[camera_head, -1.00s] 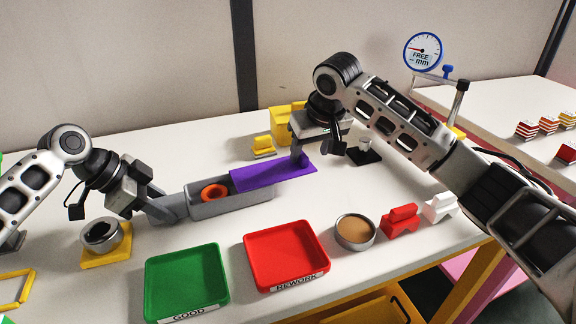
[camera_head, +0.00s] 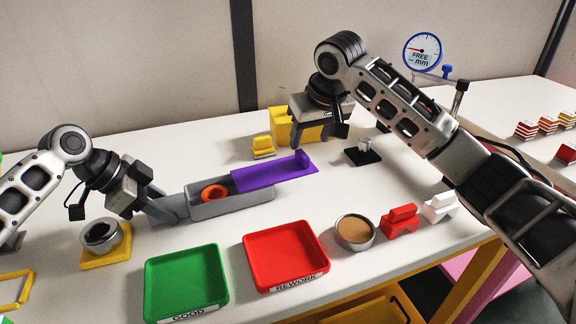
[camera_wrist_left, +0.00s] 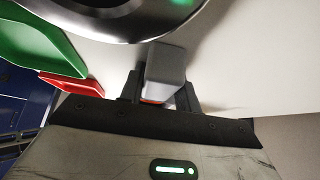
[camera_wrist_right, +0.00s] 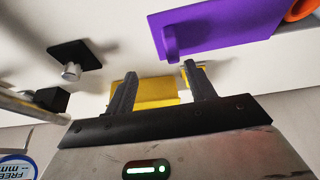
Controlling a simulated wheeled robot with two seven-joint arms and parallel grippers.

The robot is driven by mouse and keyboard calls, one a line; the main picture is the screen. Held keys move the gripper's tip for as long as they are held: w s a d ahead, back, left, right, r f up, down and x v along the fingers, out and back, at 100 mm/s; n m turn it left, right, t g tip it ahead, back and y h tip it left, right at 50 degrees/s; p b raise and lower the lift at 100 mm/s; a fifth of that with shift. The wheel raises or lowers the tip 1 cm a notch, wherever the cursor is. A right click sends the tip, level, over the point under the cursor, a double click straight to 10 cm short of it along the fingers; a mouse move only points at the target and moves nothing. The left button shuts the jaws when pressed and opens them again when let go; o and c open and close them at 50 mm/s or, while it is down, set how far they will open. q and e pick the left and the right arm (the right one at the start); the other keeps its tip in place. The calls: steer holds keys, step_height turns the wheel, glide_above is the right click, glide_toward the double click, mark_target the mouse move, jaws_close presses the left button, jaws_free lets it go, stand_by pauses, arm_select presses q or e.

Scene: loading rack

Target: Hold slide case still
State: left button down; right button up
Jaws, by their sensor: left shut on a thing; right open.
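The slide case is a grey tray (camera_head: 235,206) with a purple sliding lid (camera_head: 262,177) pulled out to the right, partly off the tray. An orange ring (camera_head: 214,192) lies in the uncovered left part. My left gripper (camera_head: 180,208) is shut on the left end of the grey tray, which also shows between its fingers in the left wrist view (camera_wrist_left: 165,68). My right gripper (camera_head: 311,140) is open and empty, above and behind the lid's right end. In the right wrist view, the lid (camera_wrist_right: 215,28) with its upright tab lies beyond the open fingers (camera_wrist_right: 160,82).
A green tray (camera_head: 148,286) and a red tray (camera_head: 250,260) stand in front. A round bowl (camera_head: 355,232), a red block (camera_head: 401,221) and a white block (camera_head: 440,208) stand right of them. Yellow blocks (camera_head: 283,126) and a black stand (camera_head: 363,157) are behind.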

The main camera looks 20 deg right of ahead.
stand_by(0.4)
steer(key=shift+a+r, duration=0.1)
steer(key=shift+a, duration=0.15)
steer(key=c, duration=0.7)
steer(key=shift+h, duration=0.8)
steer(key=a, duration=0.2)
steer(key=s+a+r, duration=0.1)
steer(key=a, duration=0.2)
steer(key=a+r, duration=0.1)
steer(key=a, duration=0.1)
steer(key=shift+s+a, duration=0.15)
steer(key=shift+s, duration=0.2)
jaws_close()
steer(key=s+a+r+m+h, duration=0.1)
steer(key=s+a+r+h, duration=0.25)
steer(key=a, duration=0.25)
glide_toward(295, 162)
steer(key=shift+h, duration=0.35)
steer(key=f, duration=0.1)
steer(key=w+a+f, duration=0.1)
steer(key=f, duration=0.1)
steer(key=a+f, duration=0.1)
steer(key=shift+w+f, duration=0.25)
steer(key=shift+w+d, duration=0.15)
steer(key=shift+d, duration=1.75)
